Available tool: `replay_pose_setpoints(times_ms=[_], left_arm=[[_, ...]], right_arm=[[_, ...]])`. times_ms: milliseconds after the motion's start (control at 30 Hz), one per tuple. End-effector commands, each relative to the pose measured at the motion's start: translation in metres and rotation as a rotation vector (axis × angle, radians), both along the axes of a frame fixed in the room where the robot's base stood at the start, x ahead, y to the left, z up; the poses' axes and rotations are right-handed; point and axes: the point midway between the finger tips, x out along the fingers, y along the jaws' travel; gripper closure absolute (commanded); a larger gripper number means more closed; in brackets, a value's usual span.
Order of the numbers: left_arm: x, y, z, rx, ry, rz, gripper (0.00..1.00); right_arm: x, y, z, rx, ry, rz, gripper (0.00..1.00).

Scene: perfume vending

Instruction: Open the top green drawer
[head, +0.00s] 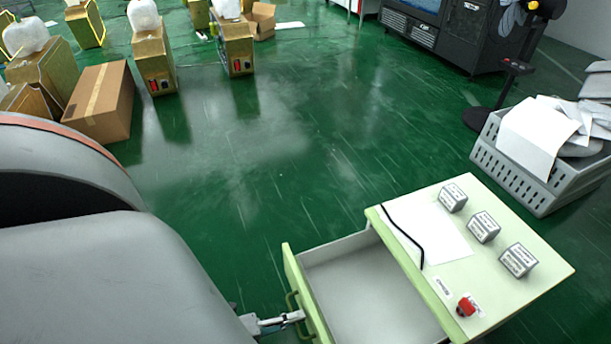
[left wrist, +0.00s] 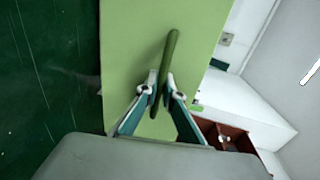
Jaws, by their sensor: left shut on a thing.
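The top green drawer (head: 303,290) is pulled well out of the pale green cabinet (head: 545,262) in the head view. Its grey inside (head: 365,290) shows and looks empty. My left gripper (head: 292,318) is at the drawer's front, at the green handle (head: 294,303). In the left wrist view my left gripper (left wrist: 160,92) has its two fingers closed around the lower part of the green handle (left wrist: 170,58). The green drawer front (left wrist: 128,50) stands behind it. My right gripper is not in view.
Several small grey boxes (head: 484,227), a white sheet, a black strip and a red button (head: 466,306) are on the cabinet top. A grey crate (head: 535,190) of papers stands at right. Cardboard boxes (head: 101,105) stand at far left. The green floor between is clear.

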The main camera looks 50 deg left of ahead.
Motion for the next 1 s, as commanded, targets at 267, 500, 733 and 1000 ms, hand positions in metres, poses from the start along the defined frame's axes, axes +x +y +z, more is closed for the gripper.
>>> replay_pose_setpoints(times_ms=[267,500,733,1000], left_arm=[[-0.002,0.000,0.000,-0.001,0.001,0.000,1.00],[-0.002,0.000,0.000,0.000,0.001,0.000,0.86],[-0.002,0.001,0.000,0.000,0.001,0.000,0.86],[-0.034,0.012,0.006,0.000,0.004,0.000,0.86]], right_arm=[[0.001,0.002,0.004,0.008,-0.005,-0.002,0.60],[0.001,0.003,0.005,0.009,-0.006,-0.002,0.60],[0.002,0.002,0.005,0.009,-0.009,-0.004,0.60],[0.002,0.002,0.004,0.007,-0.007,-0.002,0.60]])
